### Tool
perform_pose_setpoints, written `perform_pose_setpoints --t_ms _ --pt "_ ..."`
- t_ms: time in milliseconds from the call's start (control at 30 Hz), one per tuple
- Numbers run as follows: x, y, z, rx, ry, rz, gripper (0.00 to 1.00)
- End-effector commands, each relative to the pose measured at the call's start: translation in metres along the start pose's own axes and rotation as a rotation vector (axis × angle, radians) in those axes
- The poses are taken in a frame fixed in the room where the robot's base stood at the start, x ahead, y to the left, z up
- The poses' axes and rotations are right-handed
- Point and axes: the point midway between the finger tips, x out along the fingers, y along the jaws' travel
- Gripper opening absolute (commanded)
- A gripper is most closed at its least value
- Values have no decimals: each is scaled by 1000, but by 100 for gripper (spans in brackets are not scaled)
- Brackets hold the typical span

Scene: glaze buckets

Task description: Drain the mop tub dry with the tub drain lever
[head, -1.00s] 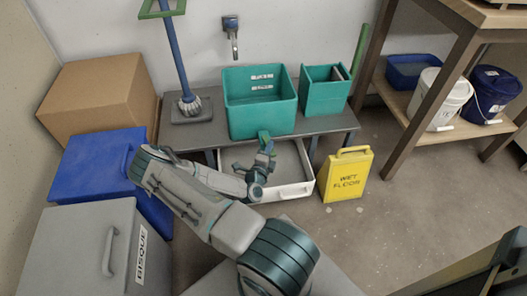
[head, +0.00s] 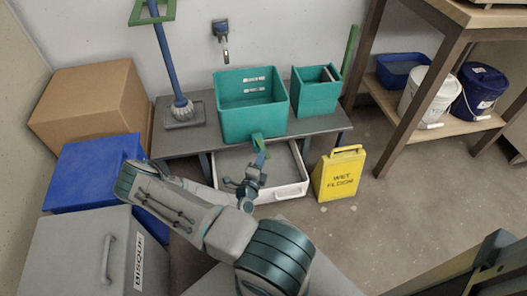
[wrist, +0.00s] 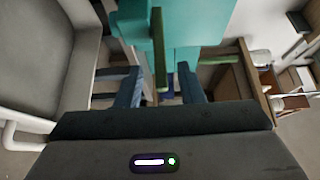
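The teal mop tub (head: 250,123) stands on a low grey bench, with two white labels on its inner back wall. I cannot tell how much water it holds. A green drain lever (head: 262,157) shows at the tub's lower front, below a teal block. In the wrist view, the narrow green lever (wrist: 159,55) hangs in front of the tub (wrist: 195,22). My gripper (head: 255,170) is just in front of the lever and below the tub. Its two blue fingers (wrist: 160,92) are apart, with the lever's lower end appearing between them. I cannot tell whether they touch it.
A white open tray (head: 290,190) lies under the bench front. A yellow wet-floor sign (head: 339,176) stands to the right. A smaller teal bin (head: 316,97) and a mop (head: 180,105) flank the tub. Blue (head: 90,175) and grey (head: 75,250) boxes crowd the left.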

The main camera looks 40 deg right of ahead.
Motion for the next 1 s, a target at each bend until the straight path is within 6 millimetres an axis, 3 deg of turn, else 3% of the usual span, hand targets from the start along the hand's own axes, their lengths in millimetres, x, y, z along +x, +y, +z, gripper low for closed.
perform_pose_setpoints --t_ms 200,400,800,933,1000 --pt "-51 -2 1 0 -1 1 35" --pt "-79 -1 0 -1 2 1 35" --pt "-88 0 0 0 4 -1 35" --pt "-88 -4 1 19 16 -4 0" --pt "-89 -10 3 59 45 -12 0"
